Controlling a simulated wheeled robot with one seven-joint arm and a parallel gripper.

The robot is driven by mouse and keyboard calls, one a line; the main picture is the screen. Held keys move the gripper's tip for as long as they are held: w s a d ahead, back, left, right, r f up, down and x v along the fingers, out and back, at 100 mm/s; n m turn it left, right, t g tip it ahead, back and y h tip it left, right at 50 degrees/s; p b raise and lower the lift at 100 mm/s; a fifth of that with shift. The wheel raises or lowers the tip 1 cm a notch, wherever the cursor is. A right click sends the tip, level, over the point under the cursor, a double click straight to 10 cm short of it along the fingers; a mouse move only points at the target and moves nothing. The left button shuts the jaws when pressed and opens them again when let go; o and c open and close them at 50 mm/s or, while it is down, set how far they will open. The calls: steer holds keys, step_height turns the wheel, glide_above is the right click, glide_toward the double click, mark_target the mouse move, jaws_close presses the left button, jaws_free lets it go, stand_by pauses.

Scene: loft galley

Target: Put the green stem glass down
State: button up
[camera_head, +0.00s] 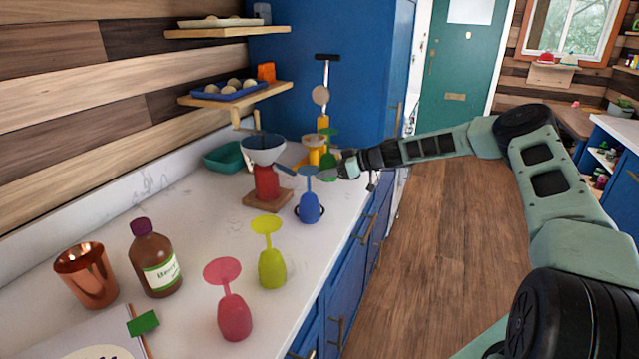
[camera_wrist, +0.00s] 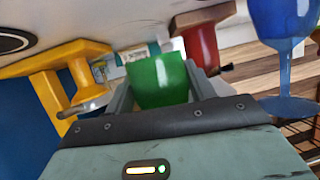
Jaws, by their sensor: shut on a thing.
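The green stem glass (camera_head: 328,160) is upside down, foot at the top and bowl below, near the counter's right edge. My gripper (camera_head: 343,165) reaches it from the right and is shut on it. In the wrist view the green bowl (camera_wrist: 158,82) sits between my two fingers. I cannot tell whether its rim touches the white counter (camera_head: 190,210). Part of the glass is hidden behind my gripper and the dark handle in front.
A blue stem glass (camera_head: 309,205) stands upside down just nearer. A red grinder-like item with a white bowl (camera_head: 265,150) is left, a yellow device (camera_head: 313,150) behind. Yellow-green (camera_head: 270,265) and pink (camera_head: 234,312) upturned glasses stand nearer. The counter's left middle is clear.

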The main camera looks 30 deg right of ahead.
mark_target(328, 195)
steer(key=shift+f+p, duration=0.75)
steer(key=shift+f, duration=2.15)
steer(key=o, duration=1)
steer(key=shift+o, duration=0.2)
steer(key=b+v, duration=0.3)
steer(key=v, duration=0.9)
